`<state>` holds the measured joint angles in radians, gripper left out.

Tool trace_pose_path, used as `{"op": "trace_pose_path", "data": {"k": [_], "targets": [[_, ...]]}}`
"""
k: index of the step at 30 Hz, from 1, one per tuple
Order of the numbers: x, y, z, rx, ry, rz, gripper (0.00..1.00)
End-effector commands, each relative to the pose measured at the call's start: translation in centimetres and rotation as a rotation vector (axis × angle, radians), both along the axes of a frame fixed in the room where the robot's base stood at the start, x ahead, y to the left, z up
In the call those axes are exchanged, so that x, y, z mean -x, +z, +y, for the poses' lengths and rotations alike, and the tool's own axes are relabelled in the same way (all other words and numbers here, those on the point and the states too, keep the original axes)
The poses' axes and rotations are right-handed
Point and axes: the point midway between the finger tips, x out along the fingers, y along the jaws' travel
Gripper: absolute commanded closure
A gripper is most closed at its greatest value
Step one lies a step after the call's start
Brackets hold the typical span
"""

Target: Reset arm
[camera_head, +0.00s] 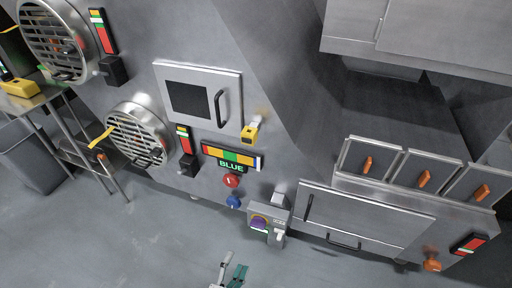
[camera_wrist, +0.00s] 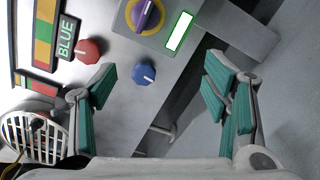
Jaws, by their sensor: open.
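My gripper (camera_wrist: 160,92) is open and empty in the wrist view, its teal finger pads wide apart. Its tips also show at the bottom of the head view (camera_head: 232,273), in front of the grey machine and apart from it. Between and beyond the fingers in the wrist view are a blue knob (camera_wrist: 143,74), a red knob (camera_wrist: 88,50) and a purple-and-yellow rotary switch (camera_wrist: 145,14). No finger visibly touches any of them. Most of my arm is out of view.
The machine has a door with a dark window (camera_head: 190,99), round vents (camera_head: 138,135), a BLUE sign (camera_head: 231,166) and a switch box (camera_head: 268,222). Orange-handled panels (camera_head: 420,172) stand at right. A metal table (camera_head: 40,99) and grey bin (camera_head: 32,155) stand at left. Floor (camera_head: 110,240) is clear at lower left.

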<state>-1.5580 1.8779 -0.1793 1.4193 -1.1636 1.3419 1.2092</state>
Motion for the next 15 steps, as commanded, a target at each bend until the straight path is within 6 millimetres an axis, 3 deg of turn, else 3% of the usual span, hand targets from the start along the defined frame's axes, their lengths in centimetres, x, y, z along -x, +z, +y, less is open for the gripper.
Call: {"op": "trace_pose_path", "data": {"k": [8, 15], "targets": [[-0.7, 2.3, 0.5, -0.022, -0.082, 0.011, 0.31], [-1.9, 5.9, 0.8, -0.054, -0.203, 0.03, 0.31]]}}
